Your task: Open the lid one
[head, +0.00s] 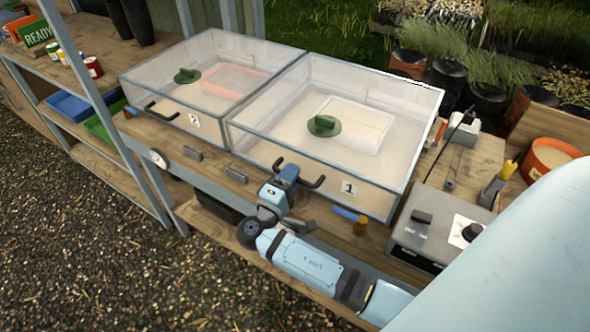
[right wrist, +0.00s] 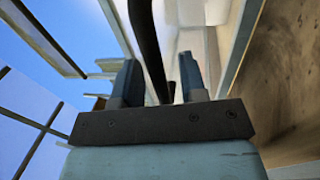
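The clear case labelled 1 (head: 349,187) stands on the bench with its glazed lid lying flat and shut on top. A dark bar handle (head: 318,182) sticks out at its front; the bar also shows in the right wrist view (right wrist: 149,45). My right gripper (head: 287,172) is at this handle. In the right wrist view its two fingers (right wrist: 158,84) stand apart with the bar between them, close to the left finger and with a gap at the right one. My left gripper is not in view.
A second clear case labelled 2 (head: 194,122) adjoins on the left, with its own handle (head: 160,112). A grey control box (head: 430,230) stands right of case 1. An orange pot (head: 550,155) is further right. A shelf post (head: 105,95) rises at the left.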

